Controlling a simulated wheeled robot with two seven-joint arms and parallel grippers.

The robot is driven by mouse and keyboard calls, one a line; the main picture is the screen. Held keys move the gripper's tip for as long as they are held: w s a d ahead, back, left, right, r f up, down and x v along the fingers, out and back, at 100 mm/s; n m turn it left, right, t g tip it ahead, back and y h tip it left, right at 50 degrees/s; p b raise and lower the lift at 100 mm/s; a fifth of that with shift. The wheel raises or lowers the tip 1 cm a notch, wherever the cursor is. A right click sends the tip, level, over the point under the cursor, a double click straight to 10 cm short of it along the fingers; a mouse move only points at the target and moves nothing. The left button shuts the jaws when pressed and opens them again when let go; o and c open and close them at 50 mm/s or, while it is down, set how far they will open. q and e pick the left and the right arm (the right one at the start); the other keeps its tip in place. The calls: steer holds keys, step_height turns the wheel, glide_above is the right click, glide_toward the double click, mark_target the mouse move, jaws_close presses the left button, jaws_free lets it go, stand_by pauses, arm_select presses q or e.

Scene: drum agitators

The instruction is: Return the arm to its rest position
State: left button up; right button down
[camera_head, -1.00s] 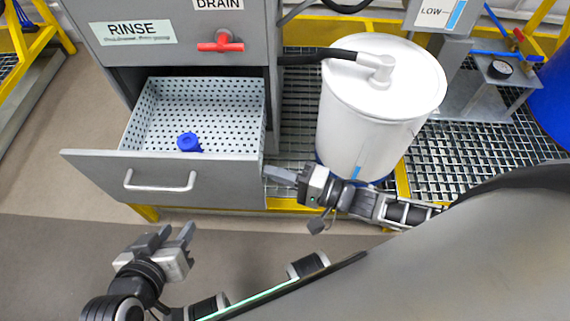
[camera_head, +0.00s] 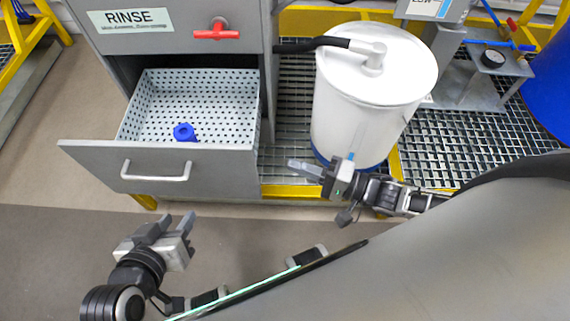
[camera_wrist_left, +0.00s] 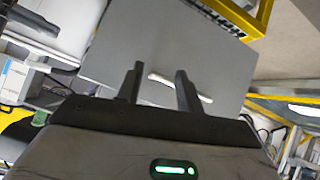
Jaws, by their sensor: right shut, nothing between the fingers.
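My left gripper (camera_head: 172,226) is at the lower left in the head view, in front of the drawer. Its fingers stand apart with nothing between them, and the left wrist view (camera_wrist_left: 158,88) shows the same. My right gripper (camera_head: 300,168) is in front of the white drum (camera_head: 350,112), with its fingers together and empty. It is to the right of the open drawer and apart from it.
The perforated drawer (camera_head: 240,122) marked by the RINSE label above is pulled out, with a blue cap-like part (camera_head: 184,132) inside. A red valve handle (camera_head: 218,30) is above it. A blue drum (camera_head: 550,95) stands at the right. The floor in front is clear.

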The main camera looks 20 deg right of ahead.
steer(key=shift+s+d, duration=0.35)
steer(key=shift+d, duration=0.1)
